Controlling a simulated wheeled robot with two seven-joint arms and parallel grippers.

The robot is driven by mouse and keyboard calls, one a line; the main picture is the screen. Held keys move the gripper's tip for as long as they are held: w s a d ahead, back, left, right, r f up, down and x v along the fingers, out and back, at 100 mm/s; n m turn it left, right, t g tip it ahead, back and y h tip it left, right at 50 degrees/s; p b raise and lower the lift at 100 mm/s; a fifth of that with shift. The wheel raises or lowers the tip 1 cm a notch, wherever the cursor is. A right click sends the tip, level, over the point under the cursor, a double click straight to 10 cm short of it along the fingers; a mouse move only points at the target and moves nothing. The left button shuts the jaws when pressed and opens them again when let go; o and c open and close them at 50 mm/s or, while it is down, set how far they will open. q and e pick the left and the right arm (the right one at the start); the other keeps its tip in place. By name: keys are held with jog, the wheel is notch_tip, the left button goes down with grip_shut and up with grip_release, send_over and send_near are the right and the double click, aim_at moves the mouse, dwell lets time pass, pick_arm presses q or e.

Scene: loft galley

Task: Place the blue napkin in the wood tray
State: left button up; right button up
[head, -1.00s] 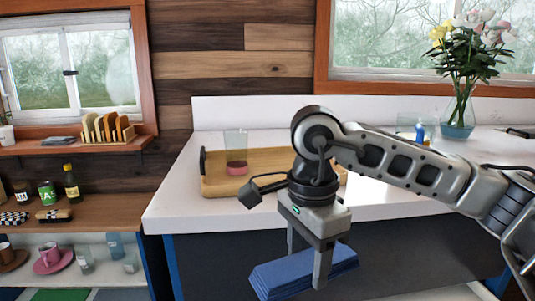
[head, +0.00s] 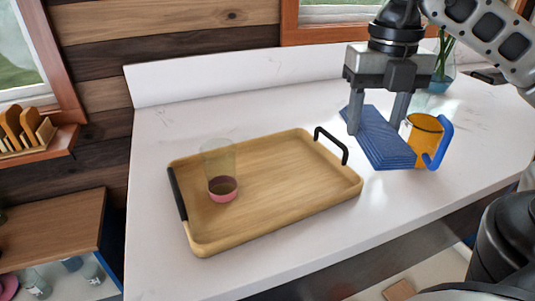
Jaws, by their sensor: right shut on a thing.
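The blue napkin (head: 384,143) is a folded stack held in my right gripper (head: 379,122), whose two fingers are shut on it. The gripper points down over the white counter, to the right of the wood tray. The wood tray (head: 290,196) lies on the counter in the middle of the view, with a black handle at each end. A clear glass with a pink base (head: 222,188) stands in the left part of the tray. The rest of the tray is bare. My left gripper is not in view.
An orange mug with a blue handle (head: 424,137) stands on the counter just right of the napkin. A vase (head: 441,75) is behind the arm. The white counter (head: 300,98) is clear behind the tray. A lower wooden shelf (head: 50,228) is at the left.

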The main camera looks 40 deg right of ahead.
jog(key=w+a+f+b, duration=0.1)
jog(key=w+a+f, duration=0.25)
jog(key=w, duration=0.35)
jog(key=b, duration=0.2)
send_over(292, 171)
jog(key=s, duration=0.1)
jog(key=f, duration=0.5)
jog(key=shift+s+d, duration=0.15)
jog(key=shift+d, duration=0.05)
jog(key=shift+w+f, duration=0.25)
jog(key=shift+w+a+f+b, duration=0.15)
jog(key=shift+w+f+b, duration=0.15)
jog(key=shift+f+b, duration=0.15)
jog(key=shift+w+f, duration=0.1)
jog(key=shift+f, duration=1.4)
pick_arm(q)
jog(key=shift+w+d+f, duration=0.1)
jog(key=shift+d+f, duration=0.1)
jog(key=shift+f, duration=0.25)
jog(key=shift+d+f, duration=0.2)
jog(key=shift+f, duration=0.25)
